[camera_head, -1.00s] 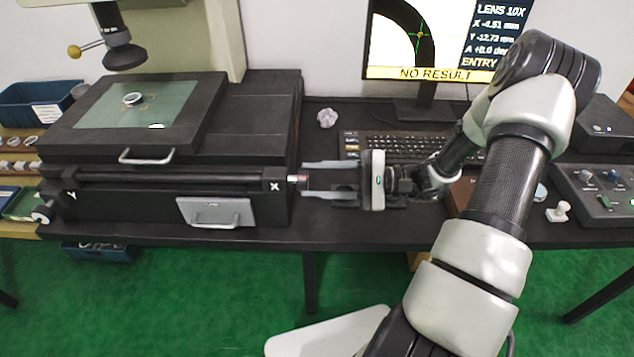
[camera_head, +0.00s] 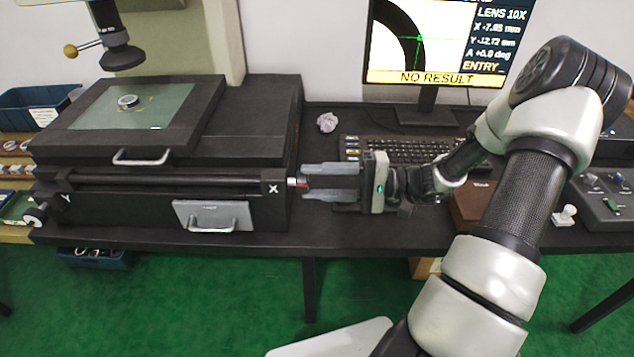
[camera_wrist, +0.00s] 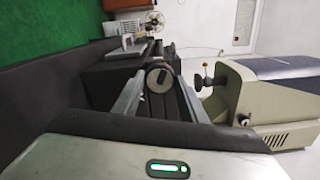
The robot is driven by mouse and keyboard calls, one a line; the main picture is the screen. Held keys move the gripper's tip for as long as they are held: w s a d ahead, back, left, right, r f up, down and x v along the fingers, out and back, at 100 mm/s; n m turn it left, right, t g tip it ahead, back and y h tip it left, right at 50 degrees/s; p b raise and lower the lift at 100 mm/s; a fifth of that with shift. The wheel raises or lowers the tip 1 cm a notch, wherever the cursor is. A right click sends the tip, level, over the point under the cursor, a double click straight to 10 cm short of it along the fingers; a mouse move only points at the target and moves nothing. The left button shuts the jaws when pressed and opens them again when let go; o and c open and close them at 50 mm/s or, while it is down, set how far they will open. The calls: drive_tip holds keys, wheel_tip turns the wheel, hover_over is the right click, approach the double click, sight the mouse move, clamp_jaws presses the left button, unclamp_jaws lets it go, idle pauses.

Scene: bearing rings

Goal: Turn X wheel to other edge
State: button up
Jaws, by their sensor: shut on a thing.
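The X wheel (camera_head: 292,183) is a small silver knob with a red mark, on the right end of the black stage beside the white X. My gripper (camera_head: 304,182) reaches it from the right and is shut on it, one finger above and one below. In the wrist view the round wheel end (camera_wrist: 158,78) shows between the fingers. The bearing ring (camera_head: 128,101) lies on the glass stage plate (camera_head: 165,118). The monitor (camera_head: 440,45) shows a dark ring arc, with a green crosshair at or near its outer edge. It reads X -7.95 mm and NO RESULT.
The Y wheel (camera_head: 38,215) is at the stage's left front. A keyboard (camera_head: 420,150) and a crumpled paper ball (camera_head: 327,122) lie behind my gripper. A brown box (camera_head: 474,203) and a control panel (camera_head: 605,198) stand to the right. The lens column (camera_head: 122,55) hangs over the stage.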

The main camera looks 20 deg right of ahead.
idle(0.4)
drive_tip(key=o, duration=1.1)
drive_tip(key=shift+c, duration=0.2)
drive_tip(key=shift+d, duration=0.1)
drive_tip(key=p+v, duration=0.1)
drive_tip(key=v, duration=1.6)
drive_tip(key=shift+d+p, duration=0.15)
drive_tip(key=shift+p, duration=0.2)
